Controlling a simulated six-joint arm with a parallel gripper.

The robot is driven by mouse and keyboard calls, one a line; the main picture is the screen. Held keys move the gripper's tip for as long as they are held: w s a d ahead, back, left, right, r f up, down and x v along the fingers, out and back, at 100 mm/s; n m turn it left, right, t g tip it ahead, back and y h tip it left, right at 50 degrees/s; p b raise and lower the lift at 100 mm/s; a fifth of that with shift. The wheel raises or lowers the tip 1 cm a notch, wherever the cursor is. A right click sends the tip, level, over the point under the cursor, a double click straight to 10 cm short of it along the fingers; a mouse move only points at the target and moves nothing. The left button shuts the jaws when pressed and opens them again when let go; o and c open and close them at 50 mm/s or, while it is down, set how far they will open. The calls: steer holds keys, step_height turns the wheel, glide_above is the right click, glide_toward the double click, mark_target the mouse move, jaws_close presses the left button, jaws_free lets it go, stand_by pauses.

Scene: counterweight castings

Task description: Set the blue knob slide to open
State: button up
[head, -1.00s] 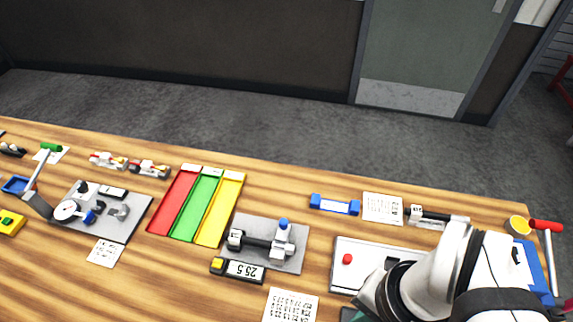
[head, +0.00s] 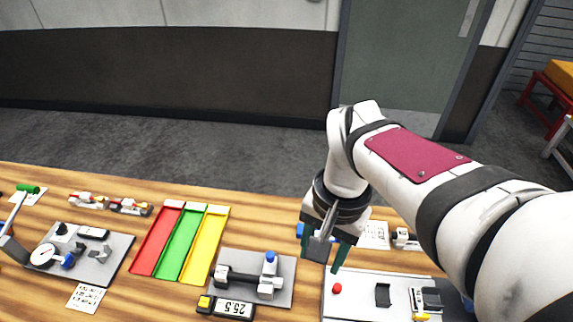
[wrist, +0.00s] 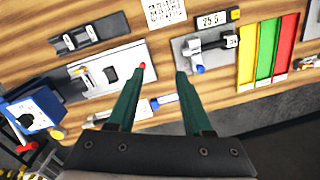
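A grey fixture plate (head: 284,294) carries a dark bar and a grey upright block with a blue knob (head: 270,257) on top. I take this for the blue knob slide; whether it stands open or closed I cannot tell. In the wrist view the blue knob (wrist: 200,69) shows beyond my right-hand fingertip, apart from it. My gripper (head: 328,262) is raised above the bench, right of the fixture. In the wrist view my gripper (wrist: 160,74) has its two green fingers wide apart with nothing between them.
A digital readout (head: 232,309) sits before the fixture. Red, green and yellow trays (head: 180,243) lie to its left. A white panel (head: 352,304) with a red button (head: 337,288) lies right. A dial gauge plate (head: 112,262), with another blue knob (head: 68,261), stands far left.

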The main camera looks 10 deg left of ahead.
steer(key=n, duration=0.1)
glide_above(270, 254)
step_height(270, 254, down, 3)
steer(key=shift+h, duration=0.4)
step_height(270, 254, down, 16)
steer(key=shift+r, duration=0.25)
jaws_close()
